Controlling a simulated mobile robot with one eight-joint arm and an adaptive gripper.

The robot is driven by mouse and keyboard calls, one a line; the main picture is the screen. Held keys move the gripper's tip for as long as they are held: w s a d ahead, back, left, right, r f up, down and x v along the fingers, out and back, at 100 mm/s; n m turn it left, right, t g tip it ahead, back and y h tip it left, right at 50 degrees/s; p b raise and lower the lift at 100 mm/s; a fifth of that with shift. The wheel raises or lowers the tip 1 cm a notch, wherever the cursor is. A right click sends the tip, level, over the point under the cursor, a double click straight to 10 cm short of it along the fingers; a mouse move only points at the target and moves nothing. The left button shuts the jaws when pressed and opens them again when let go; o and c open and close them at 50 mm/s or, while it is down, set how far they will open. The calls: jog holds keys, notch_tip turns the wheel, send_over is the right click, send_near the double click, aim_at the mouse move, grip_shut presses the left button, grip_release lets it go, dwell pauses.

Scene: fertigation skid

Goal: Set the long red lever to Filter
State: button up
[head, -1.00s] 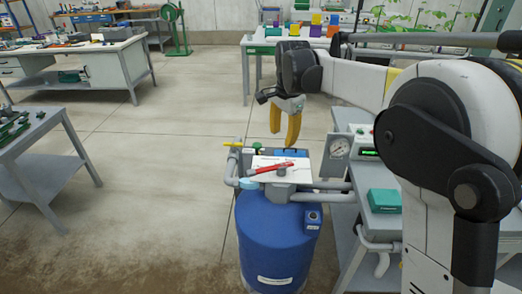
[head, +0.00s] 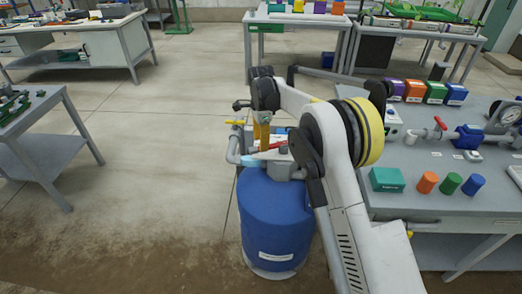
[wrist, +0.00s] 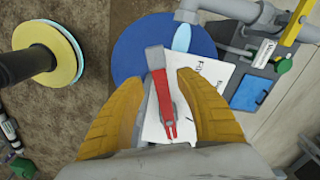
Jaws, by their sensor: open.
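The long red lever (wrist: 164,98) sits on a grey hub above a white label plate (wrist: 206,72) in the wrist view. Some print on the plate starts with "Fi"; the rest is hidden or too small to read. In the head view only a bit of the red lever (head: 279,145) shows beside my gripper. My gripper (wrist: 158,79) is open, with one yellow finger on each side of the lever. I cannot tell whether either finger touches it. In the head view my gripper (head: 264,138) points down over the top of the blue tank (head: 275,220).
Grey pipes (wrist: 234,10) and a yellow handle (wrist: 298,22) lie beside the plate. A grey bench (head: 440,185) at right holds a teal box (head: 387,179), coloured caps, a red-handled valve and a gauge. The floor left of the tank is clear.

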jog(key=shift+f, duration=1.2)
grip_shut()
